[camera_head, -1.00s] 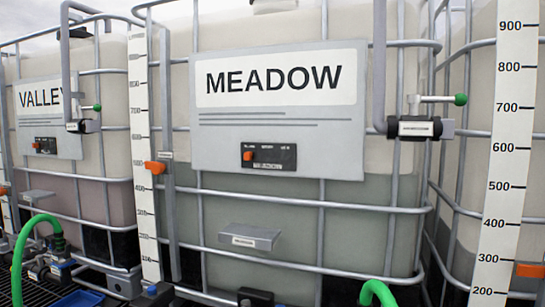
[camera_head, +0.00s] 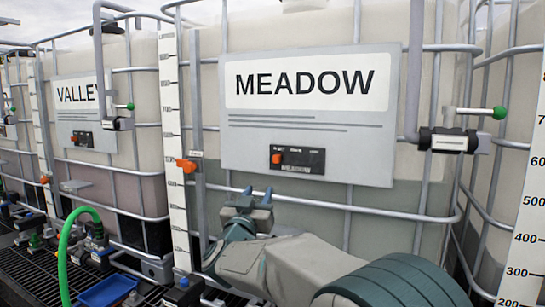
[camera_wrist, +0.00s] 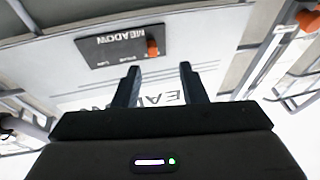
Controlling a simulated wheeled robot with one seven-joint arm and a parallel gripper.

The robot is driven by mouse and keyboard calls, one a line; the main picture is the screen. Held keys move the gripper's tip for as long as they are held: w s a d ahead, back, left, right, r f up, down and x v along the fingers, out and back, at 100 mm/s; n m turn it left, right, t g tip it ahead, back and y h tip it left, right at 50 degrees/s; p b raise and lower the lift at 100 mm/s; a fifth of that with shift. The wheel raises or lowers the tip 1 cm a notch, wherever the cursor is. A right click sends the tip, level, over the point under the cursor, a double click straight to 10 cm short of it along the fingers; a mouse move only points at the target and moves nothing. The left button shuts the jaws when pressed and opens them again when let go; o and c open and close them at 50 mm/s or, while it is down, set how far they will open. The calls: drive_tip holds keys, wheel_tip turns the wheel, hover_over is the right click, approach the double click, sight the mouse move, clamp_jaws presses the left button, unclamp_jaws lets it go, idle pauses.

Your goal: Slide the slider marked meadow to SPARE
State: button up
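The MEADOW slider is a dark plate (camera_head: 310,161) on the grey label panel of the middle tank, with an orange knob (camera_head: 277,158) at its left end in the head view. The wording above its slot is too small to read. My gripper (camera_head: 258,192) is just below and left of the plate, its fingers pointing up, apart from the knob. In the wrist view, the picture is upside down: the plate (camera_wrist: 104,48) and the knob (camera_wrist: 152,48) lie beyond the two fingertips (camera_wrist: 160,69). The fingers are spread with nothing between them.
Metal cage bars (camera_head: 349,212) cross the tank around the panel. An orange level marker (camera_head: 186,166) sits on the white scale at left. A valve with a green-tipped handle (camera_head: 499,112) juts out at right. The VALLEY tank (camera_head: 82,94) has its own slider plate.

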sight(275, 159)
drive_tip(key=w+d+r+h+p, duration=0.1)
drive_tip(key=w+r, duration=0.1)
drive_tip(key=w, duration=0.1)
drive_tip(key=w+r+m+h+p, duration=0.1)
drive_tip(key=w+r+p, duration=0.1)
drive_tip(key=w, duration=0.1)
drive_tip(key=w+d+r+m+h+p, duration=0.1)
drive_tip(key=w+p, duration=0.1)
drive_tip(key=w, duration=0.1)
drive_tip(key=shift+w+d+r+h, duration=0.35)
drive_tip(key=shift+r+h, duration=0.05)
drive_tip(key=shift+w+d+r+p, duration=0.2)
drive_tip(key=shift+w+p, duration=0.2)
drive_tip(key=shift+w, duration=0.15)
clamp_jaws()
drive_tip(key=shift+s+f, duration=0.1)
